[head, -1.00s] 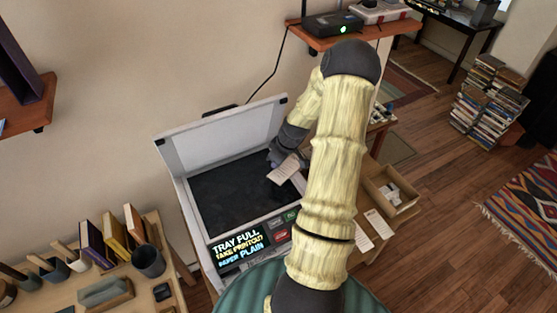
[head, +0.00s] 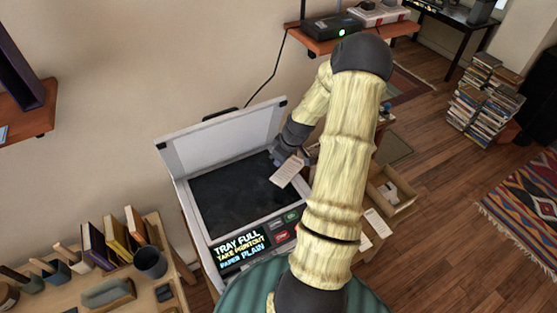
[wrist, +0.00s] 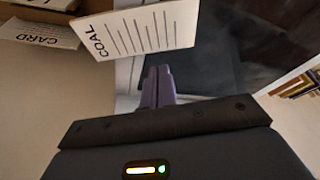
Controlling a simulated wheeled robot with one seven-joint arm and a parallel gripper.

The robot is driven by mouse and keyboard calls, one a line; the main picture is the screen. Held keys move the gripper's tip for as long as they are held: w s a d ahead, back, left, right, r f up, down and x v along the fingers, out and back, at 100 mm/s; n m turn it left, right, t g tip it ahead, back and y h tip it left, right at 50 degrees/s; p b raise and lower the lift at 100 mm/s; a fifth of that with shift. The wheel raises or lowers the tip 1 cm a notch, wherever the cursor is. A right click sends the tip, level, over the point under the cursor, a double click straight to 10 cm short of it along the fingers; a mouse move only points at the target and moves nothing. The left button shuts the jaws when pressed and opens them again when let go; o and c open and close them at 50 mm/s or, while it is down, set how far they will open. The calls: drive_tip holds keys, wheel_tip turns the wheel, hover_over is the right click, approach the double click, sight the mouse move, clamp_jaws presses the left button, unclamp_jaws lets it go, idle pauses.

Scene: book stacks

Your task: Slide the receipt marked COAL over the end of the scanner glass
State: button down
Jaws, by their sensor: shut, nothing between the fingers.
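The white receipt marked COAL (wrist: 135,28) shows in the wrist view with its printed lines. One side of it is over the dark scanner glass (wrist: 222,50) and the other reaches past the glass edge. In the head view the receipt (head: 287,172) is at the right end of the glass (head: 235,195). My gripper (wrist: 157,74) has its purple fingers shut together and empty. The fingertips are close to the receipt's near edge; I cannot tell if they touch it. In the head view my gripper (head: 283,156) is at the glass's far right corner, fingertips hidden.
The scanner lid (head: 220,138) stands open behind the glass. A receipt marked CARD (wrist: 40,36) lies to the left in the wrist view. An open box (head: 405,208) and a loose receipt (head: 378,222) are right of my arm. A desk with books (head: 115,240) stands left.

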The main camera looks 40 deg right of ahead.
sight(285, 174)
drive_tip(key=p+v, duration=0.4)
drive_tip(key=v, duration=0.3)
drive_tip(key=shift+s, duration=0.2)
drive_tip(key=shift+w+f, duration=0.1)
drive_tip(key=s+a+r+m+b, duration=0.2)
drive_tip(key=s+a+r+b, duration=0.1)
drive_tip(key=a, duration=0.9)
drive_tip(key=s+a+r+m+g+h+b, duration=0.1)
drive_tip(key=s+a+r+b, duration=0.3)
drive_tip(key=s+a, duration=0.4)
drive_tip(key=a+m+b, duration=0.1)
drive_tip(key=a, duration=0.4)
drive_tip(key=shift+s+a, duration=0.15)
drive_tip(key=shift+s, duration=0.05)
